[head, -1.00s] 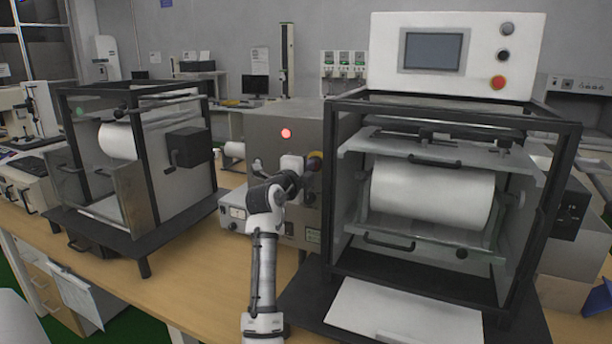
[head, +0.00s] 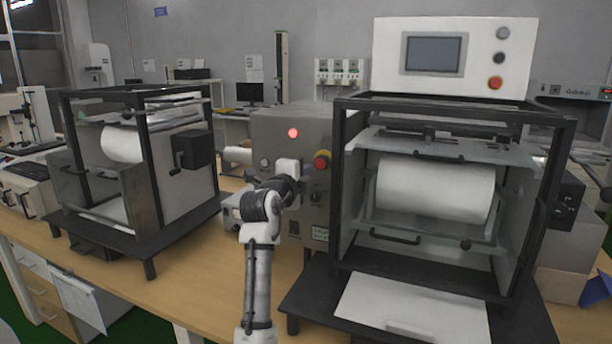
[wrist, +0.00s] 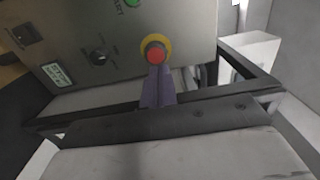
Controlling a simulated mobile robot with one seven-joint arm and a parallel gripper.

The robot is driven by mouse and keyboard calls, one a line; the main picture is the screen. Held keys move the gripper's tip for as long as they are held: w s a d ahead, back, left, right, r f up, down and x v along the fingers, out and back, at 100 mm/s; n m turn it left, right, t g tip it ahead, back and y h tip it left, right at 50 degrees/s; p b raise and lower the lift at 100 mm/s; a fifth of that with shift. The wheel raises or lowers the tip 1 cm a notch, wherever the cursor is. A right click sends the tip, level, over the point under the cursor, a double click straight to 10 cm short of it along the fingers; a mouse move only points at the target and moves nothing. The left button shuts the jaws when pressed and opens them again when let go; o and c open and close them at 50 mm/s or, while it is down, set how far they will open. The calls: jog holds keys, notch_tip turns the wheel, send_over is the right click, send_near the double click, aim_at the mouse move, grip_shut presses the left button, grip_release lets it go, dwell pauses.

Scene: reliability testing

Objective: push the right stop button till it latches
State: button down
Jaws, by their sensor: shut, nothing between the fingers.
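A red stop button with a yellow collar (head: 322,160) is on the front of the grey control box (head: 268,128), at its right edge. It also shows in the wrist view (wrist: 155,54). A second red button (head: 495,83) is on the white panel above the right machine. My gripper (wrist: 157,68) is shut and empty, its purple fingers just below the collared button in the wrist view. In the head view my gripper (head: 308,172) is just left of and below that button. I cannot tell whether they touch, nor whether the button is latched.
A red lamp (head: 293,133) glows on the control box. The right machine's black frame (head: 337,200) stands close to the right of the collared button. Another framed machine (head: 130,160) stands at the left. Bare wooden table (head: 205,270) lies between them.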

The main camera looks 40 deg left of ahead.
jog(key=b+v, duration=0.2)
jog(key=v, duration=0.4)
jog(key=shift+s+d+f, duration=0.2)
jog(key=shift+s+d, duration=0.05)
jog(key=shift+s, duration=0.1)
jog(key=shift+r, duration=0.1)
dwell(0.4)
